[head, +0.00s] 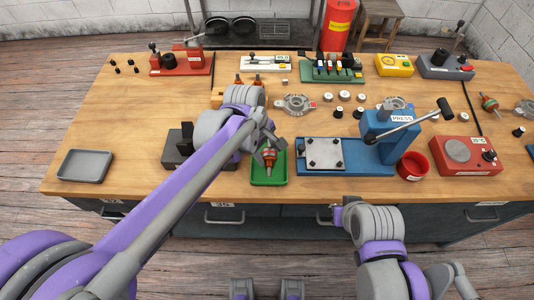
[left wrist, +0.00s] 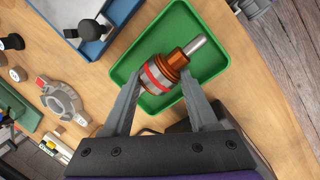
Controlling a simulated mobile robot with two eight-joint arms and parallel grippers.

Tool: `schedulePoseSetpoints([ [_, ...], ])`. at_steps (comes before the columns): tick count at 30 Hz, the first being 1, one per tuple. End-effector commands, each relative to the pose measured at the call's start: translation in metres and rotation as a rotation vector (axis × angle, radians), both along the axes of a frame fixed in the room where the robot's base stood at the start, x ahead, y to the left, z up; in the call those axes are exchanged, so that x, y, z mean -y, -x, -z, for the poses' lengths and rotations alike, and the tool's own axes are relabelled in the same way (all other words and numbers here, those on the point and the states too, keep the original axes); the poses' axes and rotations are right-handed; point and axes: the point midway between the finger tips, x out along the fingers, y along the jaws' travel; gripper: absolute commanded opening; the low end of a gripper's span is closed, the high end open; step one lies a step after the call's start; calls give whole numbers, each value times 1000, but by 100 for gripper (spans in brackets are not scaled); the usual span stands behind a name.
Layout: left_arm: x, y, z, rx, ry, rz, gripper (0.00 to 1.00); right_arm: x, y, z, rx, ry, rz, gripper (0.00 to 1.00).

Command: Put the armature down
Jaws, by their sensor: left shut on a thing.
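The armature (head: 268,158) has an orange winding, a red band and a grey shaft. It is over the green tray (head: 268,182) near the bench's front edge. In the left wrist view the armature (left wrist: 162,72) lies between the fingers of my left gripper (left wrist: 157,95), which is shut on it. The green tray (left wrist: 219,52) is behind it there; I cannot tell whether the armature touches the tray floor. In the head view my left gripper (head: 268,150) points down over the tray.
The blue press (head: 380,140) stands right of the green tray, with a red bowl (head: 412,166) beside it. A dark block (head: 178,150) stands left of the tray. A grey tray (head: 85,165) lies far left, with bare bench between.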

Motion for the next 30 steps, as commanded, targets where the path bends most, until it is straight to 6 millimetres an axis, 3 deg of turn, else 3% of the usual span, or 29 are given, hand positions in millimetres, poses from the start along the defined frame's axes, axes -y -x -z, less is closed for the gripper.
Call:
schedulePoseSetpoints([
  [4,0,0,13,1,1,0,0,0,0,1,-1,0,0,0],
  [15,0,0,17,-1,1,0,0,0,1,4,-3,0,0,0],
  [16,0,0,17,0,0,0,61,0,1,5,-3,0,0,0],
  [18,0,0,16,0,0,0,74,0,1,4,-2,0,0,0],
  [21,0,0,16,0,0,0,90,0,1,4,-2,0,0,0],
  [30,0,0,16,0,0,0,90,0,1,4,-2,0,0,0],
])
